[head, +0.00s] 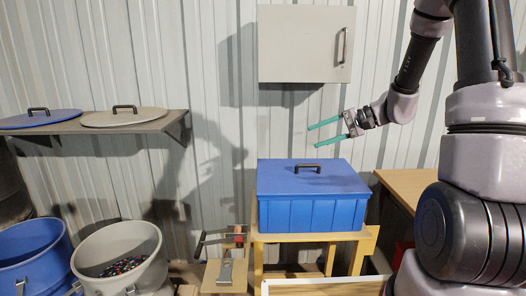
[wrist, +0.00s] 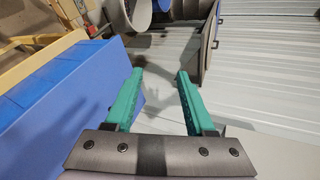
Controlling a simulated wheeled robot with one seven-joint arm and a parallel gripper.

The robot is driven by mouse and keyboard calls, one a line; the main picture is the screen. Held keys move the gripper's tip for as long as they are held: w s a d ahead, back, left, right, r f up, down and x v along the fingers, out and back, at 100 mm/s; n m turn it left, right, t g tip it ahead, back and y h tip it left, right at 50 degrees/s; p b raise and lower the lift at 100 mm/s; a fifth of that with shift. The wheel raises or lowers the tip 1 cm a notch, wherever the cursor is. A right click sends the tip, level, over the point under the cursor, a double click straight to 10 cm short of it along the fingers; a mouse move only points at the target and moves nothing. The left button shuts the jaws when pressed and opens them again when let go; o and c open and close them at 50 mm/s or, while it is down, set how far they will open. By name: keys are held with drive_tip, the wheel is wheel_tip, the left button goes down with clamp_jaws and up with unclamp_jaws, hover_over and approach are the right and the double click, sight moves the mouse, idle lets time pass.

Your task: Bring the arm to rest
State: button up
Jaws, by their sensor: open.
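My gripper (head: 325,132) is open and empty, with two green fingers pointing left in the head view. It is in the air above the blue lidded box and in front of the corrugated wall. In the wrist view my gripper (wrist: 156,82) shows its two fingers spread apart with nothing between them. The blue box (head: 312,214) has its lid on, with a black handle on top. The box also shows at the left of the wrist view (wrist: 65,115), apart from the fingers.
The box stands on a yellow wooden stand (head: 258,262). A white wall cabinet (head: 300,45) hangs above my gripper. A shelf (head: 160,126) at left bears two round lids. A blue bin (head: 35,255) and a grey bin (head: 95,245) stand below. A wooden table (head: 405,185) is at right.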

drive_tip(key=s+d+r+t+h, duration=0.2)
drive_tip(key=s+r+h, duration=0.3)
drive_tip(key=s, duration=0.5)
drive_tip(key=s+d+r+t+h, duration=0.2)
drive_tip(key=s+d+r+h, duration=0.2)
drive_tip(key=s+r, duration=0.5)
drive_tip(key=shift+s+d+r+n+h, duration=0.35)
drive_tip(key=shift+s+h, duration=0.45)
drive_tip(key=shift+s, duration=0.45)
